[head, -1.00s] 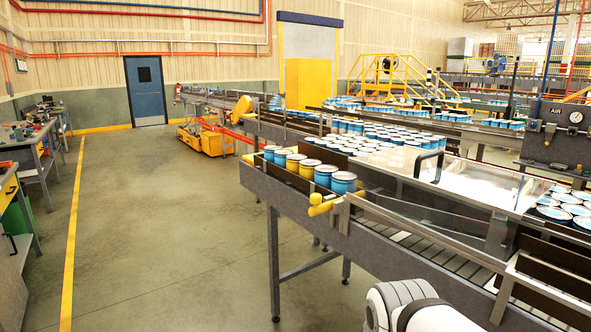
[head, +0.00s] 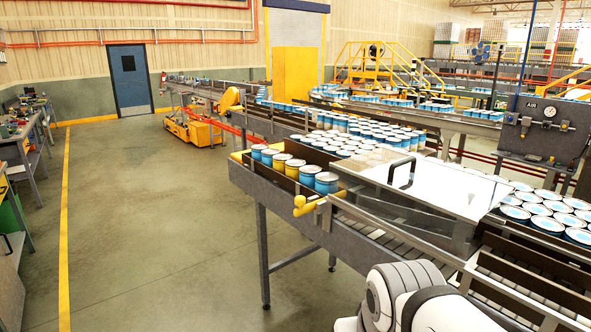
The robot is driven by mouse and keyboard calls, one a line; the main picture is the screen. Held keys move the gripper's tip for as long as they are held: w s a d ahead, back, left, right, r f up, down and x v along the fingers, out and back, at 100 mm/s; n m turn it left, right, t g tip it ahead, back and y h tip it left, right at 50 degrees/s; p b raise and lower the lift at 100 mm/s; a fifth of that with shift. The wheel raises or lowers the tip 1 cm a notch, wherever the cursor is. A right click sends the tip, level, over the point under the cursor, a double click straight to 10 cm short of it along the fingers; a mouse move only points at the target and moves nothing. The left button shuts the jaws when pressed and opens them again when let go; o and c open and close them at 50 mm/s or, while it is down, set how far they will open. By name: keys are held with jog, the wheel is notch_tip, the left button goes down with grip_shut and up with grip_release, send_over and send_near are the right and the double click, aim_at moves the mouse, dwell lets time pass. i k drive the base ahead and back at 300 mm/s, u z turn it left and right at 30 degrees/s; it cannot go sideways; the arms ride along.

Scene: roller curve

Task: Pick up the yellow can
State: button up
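A short row of cans with pale lids stands upright at the left end of the near conveyor (head: 262,184) in the head view. Yellow cans (head: 294,168) stand in the middle of this row. Blue cans stand on both sides of them, with the nearest blue can (head: 326,183) at the right end of the row. The cans stand close together, so their sides partly hide one another. My gripper is not in view. Only a white and grey part of my arm shows at the bottom right, apart from the cans.
A yellow bar end (head: 304,206) sticks out at the conveyor's front edge near the cans. A clear cover with a black handle (head: 402,172) lies to their right. Many blue cans fill the belts behind. Open floor (head: 150,220) lies to the left.

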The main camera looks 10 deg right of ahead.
aim_at(293, 166)
jog(key=u, duration=0.05)
jog(key=i, duration=2.65)
jog(key=u, duration=0.35)
